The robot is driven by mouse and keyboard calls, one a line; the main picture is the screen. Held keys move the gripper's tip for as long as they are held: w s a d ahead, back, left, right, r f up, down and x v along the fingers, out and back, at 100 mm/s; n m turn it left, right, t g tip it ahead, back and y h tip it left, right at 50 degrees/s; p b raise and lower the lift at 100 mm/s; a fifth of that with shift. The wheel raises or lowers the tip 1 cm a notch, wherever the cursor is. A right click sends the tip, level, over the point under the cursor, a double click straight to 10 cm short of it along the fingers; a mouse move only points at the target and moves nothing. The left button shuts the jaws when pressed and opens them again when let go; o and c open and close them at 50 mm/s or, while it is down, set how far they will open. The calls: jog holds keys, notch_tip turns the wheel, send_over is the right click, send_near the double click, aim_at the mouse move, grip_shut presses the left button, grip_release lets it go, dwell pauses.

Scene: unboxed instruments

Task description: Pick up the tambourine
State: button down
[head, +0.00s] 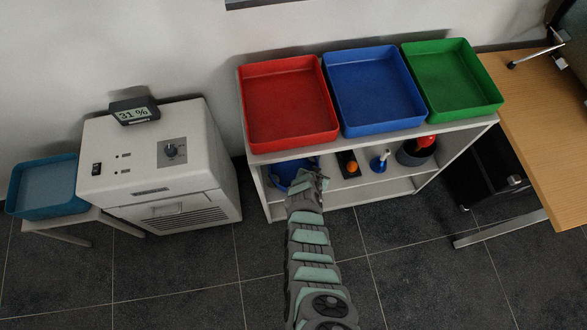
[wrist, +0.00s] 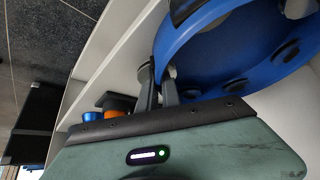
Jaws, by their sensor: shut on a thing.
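The tambourine is a blue ring with dark jingles set in its rim. In the head view the tambourine (head: 281,174) is in the left part of the white shelf's upper compartment, partly hidden by my gripper. My gripper (head: 316,178) reaches into the shelf at the tambourine's right side. In the wrist view the tambourine (wrist: 225,55) fills the upper right, and my gripper (wrist: 158,73) is shut on the near edge of its rim. I cannot tell whether the tambourine touches the shelf board.
Red (head: 288,100), blue (head: 374,90) and green (head: 451,78) trays stand on the shelf top, just above the opening. An orange item (head: 352,167), a blue item (head: 379,163) and a dark pot (head: 413,154) sit right of the tambourine. A white machine (head: 160,165) stands left.

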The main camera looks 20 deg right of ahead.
jog(key=shift+r, duration=0.1)
dwell(0.7)
jog(key=shift+s+d+r+p, duration=0.15)
jog(key=shift+s+r+p, duration=0.05)
jog(key=shift+r+p, duration=0.4)
notch_tip(320, 180, up, 6)
jog(key=p, duration=0.5)
jog(key=s+d+p, duration=0.6)
jog(key=s+d, duration=0.7)
jog(key=s, duration=0.1)
jog(key=shift+s+f+p, duration=0.2)
jog(key=shift+s+p, duration=0.1)
jog(key=shift+s, duration=0.1)
jog(key=shift+a, duration=0.1)
